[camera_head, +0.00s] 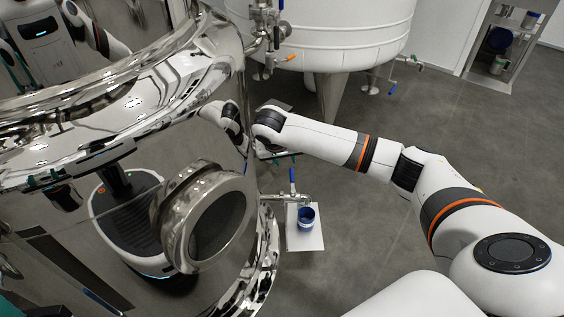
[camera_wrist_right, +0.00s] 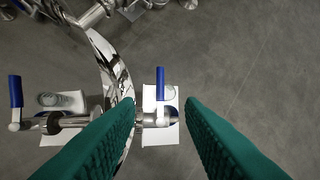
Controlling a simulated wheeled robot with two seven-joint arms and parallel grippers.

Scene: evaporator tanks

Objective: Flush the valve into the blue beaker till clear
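The blue beaker (camera_head: 306,217) stands upright on a white sheet (camera_head: 306,241) on the floor, beside the shiny tank. A valve (camera_head: 293,198) with an upright blue handle (camera_head: 292,180) sticks out from the tank's lower side, its outlet end close above the beaker. My right gripper (camera_head: 280,156) is above and behind the valve in the head view. In the right wrist view, its green fingers (camera_wrist_right: 160,104) are open and empty, with the blue handle (camera_wrist_right: 160,83) showing in the gap, farther off. The beaker is mostly hidden there by the valve. My left gripper is not in view.
The mirror-like tank (camera_head: 265,262) with a round port (camera_head: 215,222) fills the left and reflects me and the valve. A white tank (camera_head: 325,35) stands at the back, and a shelf (camera_head: 503,45) at the back right. The grey floor to the right is clear.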

